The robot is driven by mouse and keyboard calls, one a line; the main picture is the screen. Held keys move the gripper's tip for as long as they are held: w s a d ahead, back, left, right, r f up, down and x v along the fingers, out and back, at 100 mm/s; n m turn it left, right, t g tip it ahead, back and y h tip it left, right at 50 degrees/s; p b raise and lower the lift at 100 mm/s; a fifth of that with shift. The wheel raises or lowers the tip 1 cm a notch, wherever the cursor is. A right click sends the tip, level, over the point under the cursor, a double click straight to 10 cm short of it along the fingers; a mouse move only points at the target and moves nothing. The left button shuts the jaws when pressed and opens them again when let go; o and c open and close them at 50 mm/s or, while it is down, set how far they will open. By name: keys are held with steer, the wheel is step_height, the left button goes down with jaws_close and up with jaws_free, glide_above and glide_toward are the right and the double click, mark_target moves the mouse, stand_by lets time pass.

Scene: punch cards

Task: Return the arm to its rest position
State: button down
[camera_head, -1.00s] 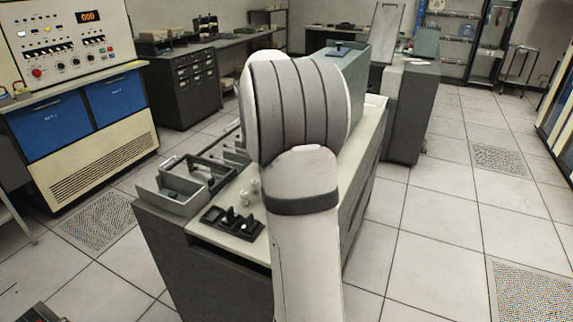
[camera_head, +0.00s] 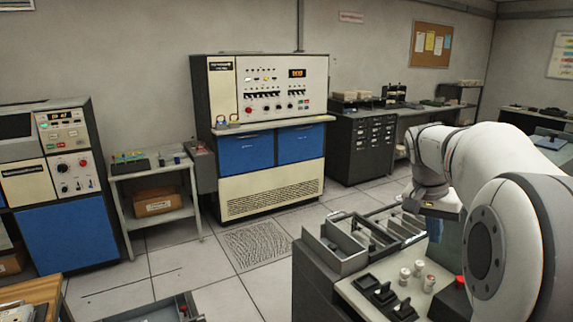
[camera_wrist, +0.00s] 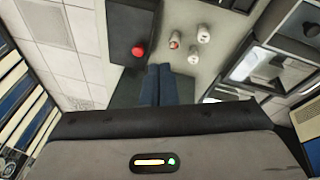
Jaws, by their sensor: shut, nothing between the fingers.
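My white arm comes in from the right side of the head view, bent, with its wrist above the console. My gripper (camera_head: 435,230) hangs from it, pointing down over the console top, partly in dark tones. In the wrist view my gripper's two dark blue fingers (camera_wrist: 160,73) lie together, with nothing between them. They appear over the console (camera_head: 350,290), near a black box with a red button (camera_wrist: 138,50). I cannot tell the exact height of the fingers above the surface.
Several white knobs (camera_head: 418,268) stand on the console beside black levers (camera_head: 378,292). Grey trays (camera_head: 345,250) sit at its back edge. A cream and blue control cabinet (camera_head: 262,140) and a small side table (camera_head: 155,180) stand behind. Tiled floor (camera_head: 190,262) lies open between.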

steer(key=s+a+f+n+t+y, duration=0.1)
steer(key=s+a+f+n, duration=0.3)
steer(key=s+a, duration=0.5)
steer(key=s+a+f+n+t+y, duration=0.1)
steer(key=s+a+f+n+y, duration=0.1)
steer(key=s+a+f+n, duration=0.3)
steer(key=s+a+f, duration=0.1)
steer(key=s+a, duration=0.3)
steer(key=s, duration=0.1)
steer(key=shift+s+a+t, duration=0.15)
steer(key=shift+s+t, duration=0.05)
steer(key=shift+t, duration=0.2)
